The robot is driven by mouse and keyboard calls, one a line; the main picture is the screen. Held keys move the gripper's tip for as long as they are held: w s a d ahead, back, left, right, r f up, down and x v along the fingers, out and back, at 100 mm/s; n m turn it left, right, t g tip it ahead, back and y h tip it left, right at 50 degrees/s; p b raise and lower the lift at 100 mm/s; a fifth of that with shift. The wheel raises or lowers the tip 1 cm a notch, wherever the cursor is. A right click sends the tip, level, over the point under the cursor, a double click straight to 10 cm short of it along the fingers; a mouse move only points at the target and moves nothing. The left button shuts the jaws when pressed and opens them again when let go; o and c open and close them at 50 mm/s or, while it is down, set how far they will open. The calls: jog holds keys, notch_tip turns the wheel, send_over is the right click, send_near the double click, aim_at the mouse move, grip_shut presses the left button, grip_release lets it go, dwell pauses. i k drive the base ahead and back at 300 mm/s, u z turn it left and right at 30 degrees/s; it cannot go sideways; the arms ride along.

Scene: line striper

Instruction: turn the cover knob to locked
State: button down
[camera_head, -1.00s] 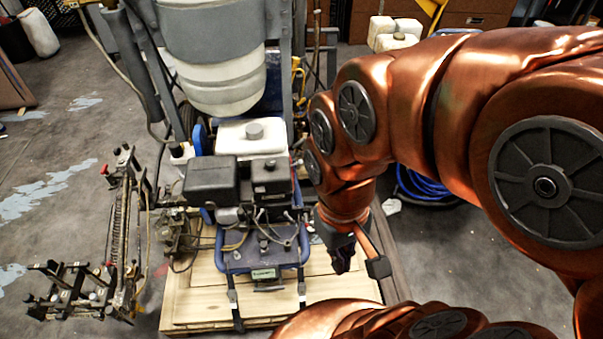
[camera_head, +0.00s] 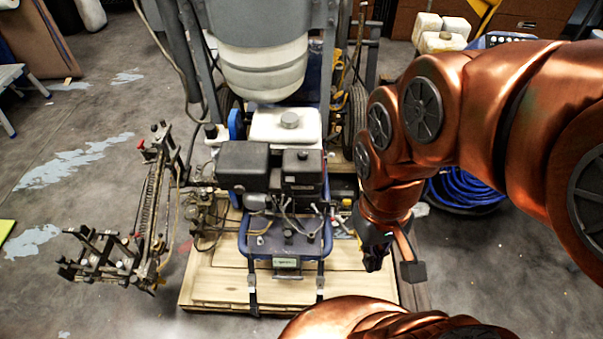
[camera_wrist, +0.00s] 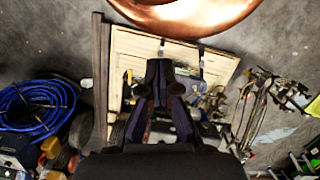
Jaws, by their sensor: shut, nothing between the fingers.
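The line striper's engine stands in the middle of the head view, with a black box-shaped cover (camera_head: 301,170) on its right side. A small dark knob-like part (camera_head: 303,155) sits on top of this cover; its turned position is too small to read. A larger black box (camera_head: 243,165) sits to its left. My gripper (camera_head: 373,262) is shut and empty, pointing down to the right of the engine and apart from it. The wrist view shows the closed dark fingers (camera_wrist: 160,75) over the wooden pallet (camera_wrist: 135,60); the cover knob cannot be made out there.
A white tank (camera_head: 268,126) with a grey cap and a blue tubular frame (camera_head: 327,240) adjoin the engine. The striper stands on a wooden pallet (camera_head: 210,285). A coiled blue hose (camera_head: 465,190) lies right of my arm. A metal bracket assembly (camera_head: 105,250) projects at left.

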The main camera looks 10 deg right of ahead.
aim_at(303, 155)
jog(key=k, duration=1.15)
jog(key=u, duration=0.75)
jog(key=i, duration=1.4)
jog(key=z, duration=0.4)
